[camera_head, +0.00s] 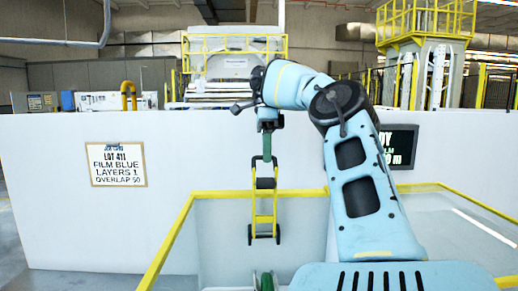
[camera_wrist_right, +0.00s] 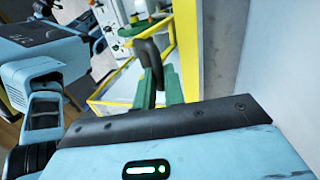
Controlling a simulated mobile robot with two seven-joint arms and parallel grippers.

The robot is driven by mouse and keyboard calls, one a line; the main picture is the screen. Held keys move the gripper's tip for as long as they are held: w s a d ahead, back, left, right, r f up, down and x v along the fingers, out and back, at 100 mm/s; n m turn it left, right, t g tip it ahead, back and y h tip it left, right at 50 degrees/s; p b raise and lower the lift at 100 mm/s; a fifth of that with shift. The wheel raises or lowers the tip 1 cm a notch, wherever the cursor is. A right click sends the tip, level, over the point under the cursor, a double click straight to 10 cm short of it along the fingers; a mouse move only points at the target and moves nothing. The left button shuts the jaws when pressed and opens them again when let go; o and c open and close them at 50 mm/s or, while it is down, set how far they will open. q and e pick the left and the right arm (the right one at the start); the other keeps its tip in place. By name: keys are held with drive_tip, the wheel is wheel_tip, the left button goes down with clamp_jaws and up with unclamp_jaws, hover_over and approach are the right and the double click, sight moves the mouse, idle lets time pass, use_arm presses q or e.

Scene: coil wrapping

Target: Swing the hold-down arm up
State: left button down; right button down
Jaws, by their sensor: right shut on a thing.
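A yellow two-bar frame (camera_head: 275,206) with black ends stands upright in the middle of the head view; it appears to be the hold-down arm. My right gripper (camera_head: 267,150) points down at its black top end. In the right wrist view, the green fingers of this gripper (camera_wrist_right: 160,82) are shut on a dark curved handle (camera_wrist_right: 149,52). How the handle joins the yellow frame is hard to tell. The frame's pivot cannot be made out. My left gripper is in neither view.
A yellow-edged clear guard (camera_head: 172,245) surrounds the work area. Behind it is a white wall (camera_head: 215,165) with a job sign (camera_head: 117,164) and a dark screen (camera_head: 400,147). A green part (camera_head: 267,282) shows at the bottom edge. A yellow platform (camera_head: 425,20) stands far back.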

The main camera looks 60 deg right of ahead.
drive_tip(key=shift+w+d+f, duration=0.15)
drive_tip(key=shift+d+f, duration=0.1)
drive_tip(key=shift+f, duration=0.1)
drive_tip(key=c, duration=1.8)
unclamp_jaws()
drive_tip(key=o, duration=0.3)
drive_tip(key=shift+w+d+f, duration=0.15)
drive_tip(key=shift+w+d, duration=0.1)
drive_tip(key=shift+d, duration=0.25)
drive_tip(key=shift+s+a+r, duration=0.1)
drive_tip(key=shift+a+r, duration=0.05)
drive_tip(key=shift+r, duration=0.05)
drive_tip(key=shift+a, duration=0.1)
